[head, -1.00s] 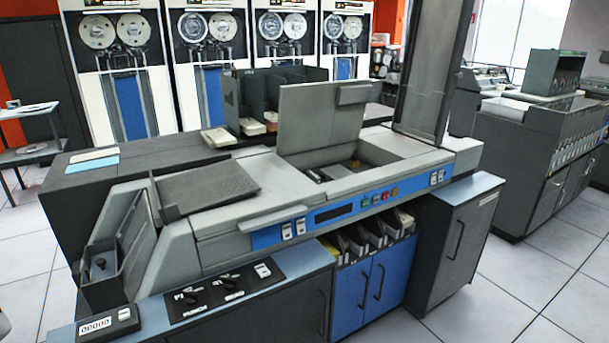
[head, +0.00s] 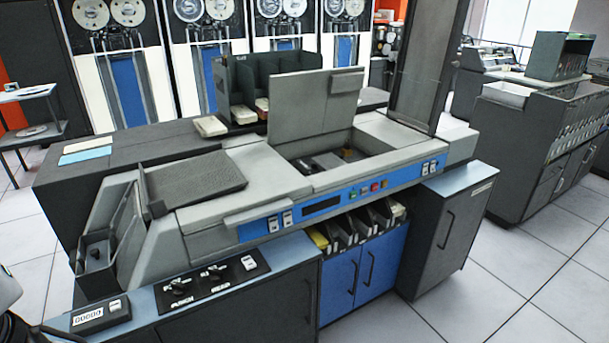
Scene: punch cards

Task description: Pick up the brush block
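I cannot make out for certain which thing is the brush block. The grey card machine (head: 262,182) has its lid (head: 312,104) raised. In the open bay under the lid lie small dark parts (head: 326,162) and a small brownish part (head: 348,155), too small to tell apart. A dark weight-like block with a knob (head: 97,254) sits in the hopper at the machine's left end. My gripper is not in view; a grey and dark part at the lower left edge may belong to my arm.
Several card trays (head: 350,226) stand in a recess under the machine's front. A blue-grey ledge (head: 150,305) with a switch panel (head: 205,283) juts out at the front left. A grey cabinet (head: 445,235) stands on the right. Tiled floor (head: 455,305) is free at the front right.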

